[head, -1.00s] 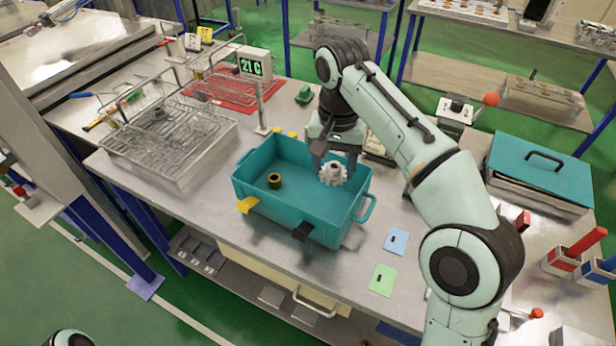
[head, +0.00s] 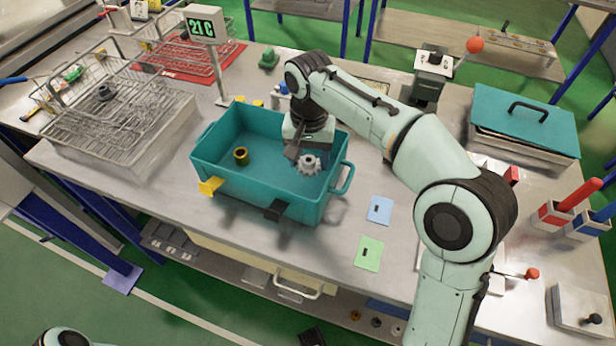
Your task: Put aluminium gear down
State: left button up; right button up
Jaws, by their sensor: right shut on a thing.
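The aluminium gear (head: 309,166) is a light grey toothed wheel inside the right part of the teal crate (head: 247,193). My right gripper (head: 303,153) reaches down into the crate and is shut on the gear; its fingers are partly hidden behind the gear and wrist. I cannot tell whether the gear touches the crate floor. A brass-coloured bushing (head: 241,156) stands in the left part of the crate, apart from the gear. Of my left arm only a rounded piece shows at the bottom left edge; its gripper is out of view.
A wire basket (head: 120,125) on a metal tray stands left of the crate. A display (head: 205,24) reading 21 C stands behind. Blue (head: 380,210) and green (head: 369,253) cards lie right of the crate. A teal-lidded box (head: 525,121) stands at right.

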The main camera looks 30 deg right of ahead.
aim_at(309, 183)
jog(key=shift+f+b, duration=0.55)
jog(key=shift+f, duration=2.4)
jog(key=shift+f, duration=0.2)
jog(key=o, duration=0.8)
jog(key=shift+r, duration=0.1)
notch_tip(309, 183, up, 12)
jog(key=p, duration=0.3)
jog(key=shift+r, duration=0.15)
